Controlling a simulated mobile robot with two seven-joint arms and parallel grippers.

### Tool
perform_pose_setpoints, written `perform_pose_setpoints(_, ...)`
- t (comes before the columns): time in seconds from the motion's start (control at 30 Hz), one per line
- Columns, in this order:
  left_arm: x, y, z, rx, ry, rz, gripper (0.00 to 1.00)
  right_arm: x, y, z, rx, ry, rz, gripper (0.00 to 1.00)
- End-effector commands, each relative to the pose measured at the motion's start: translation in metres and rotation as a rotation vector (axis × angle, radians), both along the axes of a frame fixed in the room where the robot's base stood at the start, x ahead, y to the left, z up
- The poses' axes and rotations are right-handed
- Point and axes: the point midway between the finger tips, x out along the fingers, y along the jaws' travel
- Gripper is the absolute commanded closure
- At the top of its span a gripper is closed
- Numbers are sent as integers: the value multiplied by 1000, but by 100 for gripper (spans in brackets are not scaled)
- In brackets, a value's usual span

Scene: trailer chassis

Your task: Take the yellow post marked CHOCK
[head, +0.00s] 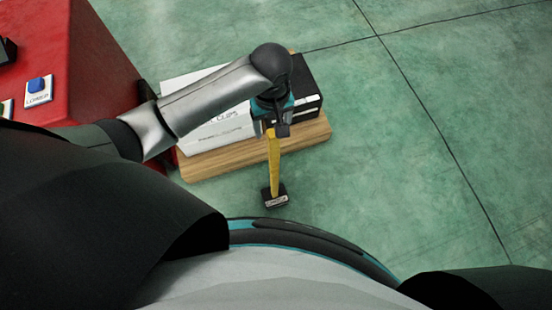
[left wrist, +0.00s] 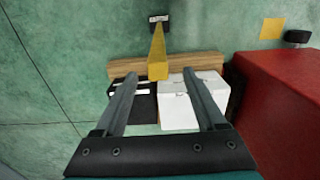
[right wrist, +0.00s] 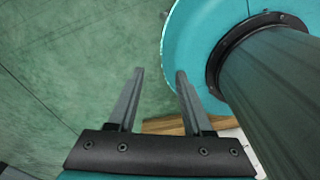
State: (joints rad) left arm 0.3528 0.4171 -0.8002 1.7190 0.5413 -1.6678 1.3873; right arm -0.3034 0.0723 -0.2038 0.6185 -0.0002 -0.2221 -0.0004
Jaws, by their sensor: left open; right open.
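The yellow post (head: 274,165) stands on a small black base (head: 275,197) with a white label, too small to read for sure, on the green floor. In the left wrist view the post (left wrist: 158,52) rises toward the camera, its top in line with the gap between my fingertips. My left gripper (head: 276,130) is open at the top of the post, and its fingers (left wrist: 160,74) show on either side of it. I cannot tell whether they touch it. My right gripper (right wrist: 160,72) is open and empty, away from the post.
Behind the post, a white box (head: 215,133) and a black box (head: 304,82) rest on a wooden board (head: 305,138). A red cabinet (head: 85,60) with a blue button (head: 37,85) stands at left. The floor to the right is clear.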

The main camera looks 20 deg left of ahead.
Motion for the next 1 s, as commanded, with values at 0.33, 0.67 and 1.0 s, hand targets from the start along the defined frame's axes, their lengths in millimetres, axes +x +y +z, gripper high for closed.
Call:
perform_pose_setpoints(0.33, 1, 0, -51, 0, -1, -1, 28, 0, -6, -22, -8, -2, -2, 50)
perform_pose_setpoints(0.67, 4, 0, -86, 0, 0, -1, 28, 2, -8, -42, -9, -5, -4, 50)
perform_pose_setpoints(1.0, 4, 0, -103, -1, -2, -1, 28, 15, -16, -48, -18, -27, -4, 50)
